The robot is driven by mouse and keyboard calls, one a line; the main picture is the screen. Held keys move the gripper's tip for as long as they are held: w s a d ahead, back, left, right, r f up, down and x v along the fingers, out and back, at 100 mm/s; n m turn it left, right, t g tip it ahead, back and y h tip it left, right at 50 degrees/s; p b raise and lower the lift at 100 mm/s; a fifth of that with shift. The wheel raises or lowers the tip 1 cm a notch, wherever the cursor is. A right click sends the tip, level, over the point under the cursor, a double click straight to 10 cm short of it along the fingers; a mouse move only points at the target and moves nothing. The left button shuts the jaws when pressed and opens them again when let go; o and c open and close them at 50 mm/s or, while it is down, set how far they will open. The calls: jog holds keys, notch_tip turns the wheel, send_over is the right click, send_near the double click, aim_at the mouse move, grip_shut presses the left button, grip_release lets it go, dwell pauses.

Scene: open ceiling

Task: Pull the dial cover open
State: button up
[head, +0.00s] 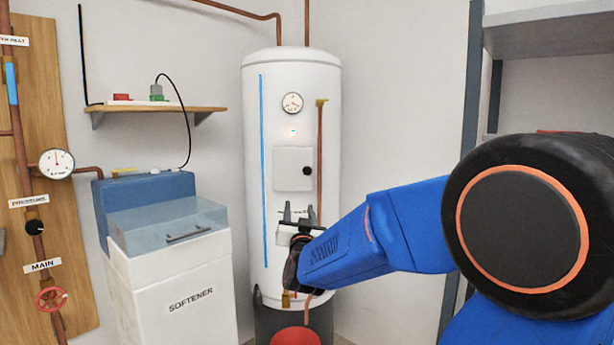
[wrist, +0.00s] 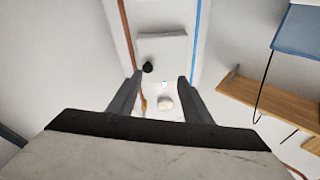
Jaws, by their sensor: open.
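The dial cover seems to be the square white panel (head: 288,175) on the front of the white tank, with a small black knob (head: 306,171) near its right edge. It looks shut, lying against the tank; what is behind it is hidden. In the wrist view, which is upside down, the panel (wrist: 165,48) and its knob (wrist: 147,67) show beyond the fingers. My gripper (head: 298,212) is below the panel in the head view, with its fingers pointing up. In the wrist view my gripper (wrist: 160,80) has its fingers apart and nothing between them; neither visibly touches the knob.
The tank (head: 255,120) carries a round gauge (head: 292,103) above the panel and a copper pipe (head: 320,150) at its right. A softener box (head: 175,290) with a clear lid and a wooden shelf (head: 150,108) stand left. A grey shelf unit (head: 545,35) is at right.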

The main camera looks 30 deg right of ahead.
jog(key=d+r+m+h, duration=0.1)
jog(key=d+m+h, duration=0.1)
send_near(307, 172)
jog(key=shift+h, duration=0.3)
jog(key=x, duration=0.8)
jog(key=shift+w+d, duration=0.15)
jog(key=shift+w, duration=0.2)
grip_shut()
